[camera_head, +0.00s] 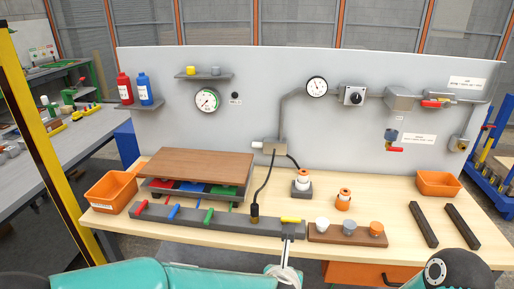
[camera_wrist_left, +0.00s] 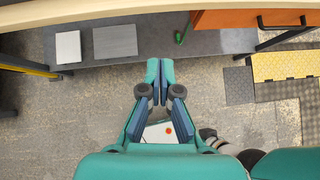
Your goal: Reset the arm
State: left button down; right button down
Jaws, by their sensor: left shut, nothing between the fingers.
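My left gripper (camera_wrist_left: 159,72) shows in the left wrist view with its teal fingertips together and nothing between them. It points out over the floor, with the bench's lower shelf beyond it. In the head view my teal left arm crosses the bottom edge, in front of the bench; its fingers cannot be made out there. Part of my right arm shows at the bottom right, but its gripper is out of view. A brown board (camera_head: 200,164) lies flat on a rack at the bench's left, above red, blue and green pieces, apart from my arms.
The wooden bench (camera_head: 390,222) carries an orange bin (camera_head: 110,191) at left and another orange bin (camera_head: 438,184) at right. A grey bar (camera_head: 185,222) with coloured handles runs along the front. A cup holder (camera_head: 346,236) and two dark bars (camera_head: 423,225) stand right of it.

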pick_arm(q)
jog(key=a+f+g+y, duration=0.3)
jog(key=a+f+g, duration=0.1)
jog(key=a+f, duration=1.6)
jog(key=s+a+f+m+g+h, duration=0.15)
jog(key=s+a+f+m, duration=0.25)
jog(key=s+f+m, duration=0.7)
jog(key=s+d+m+g+h, duration=0.2)
jog(key=s+d+m, duration=0.3)
jog(key=m, duration=1.4)
jog(key=shift+s+r+h, duration=0.2)
jog(key=shift+s+h, duration=0.2)
jog(key=shift+h, duration=0.15)
jog(key=shift+d, duration=0.1)
